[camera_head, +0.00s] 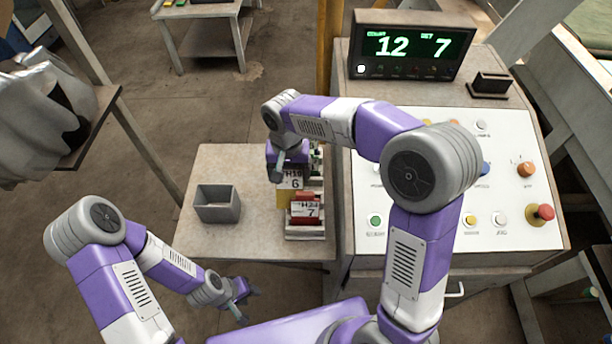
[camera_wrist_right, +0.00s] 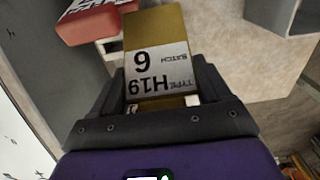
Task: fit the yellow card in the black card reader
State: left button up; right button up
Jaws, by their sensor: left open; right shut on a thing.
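The yellow card (camera_head: 283,199) has a white label reading H19 and 6. It also shows in the right wrist view (camera_wrist_right: 154,30). My right gripper (camera_head: 279,173) is shut on the card, with a finger on each side of it. The card is at the card rack on the low table, beside a red card (camera_head: 305,212); I cannot tell whether it is clear of the rack. The black card reader (camera_head: 490,84) sits on the console at the upper right, away from my right gripper. My left gripper (camera_head: 245,302) is open and empty near the table's front edge.
A grey open bin (camera_head: 218,204) stands on the table (camera_head: 255,157), left of the rack. The console has a white button panel (camera_head: 400,235) and a black display (camera_head: 413,52) reading 12 and 7. My right arm crosses over the panel. The table's left rear is clear.

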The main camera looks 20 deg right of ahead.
jog(key=shift+s+d, duration=0.15)
jog(key=shift+d, duration=0.5)
jog(key=d, duration=0.2)
jog(key=shift+s+d, duration=0.4)
jog(key=shift+f, duration=0.55)
jog(key=shift+a, duration=0.2)
jog(key=shift+w, duration=0.1)
jog(key=shift+f+b, duration=0.5)
jog(key=shift+f, duration=0.1)
jog(key=o, duration=1.6)
jog(key=shift+c, duration=0.2)
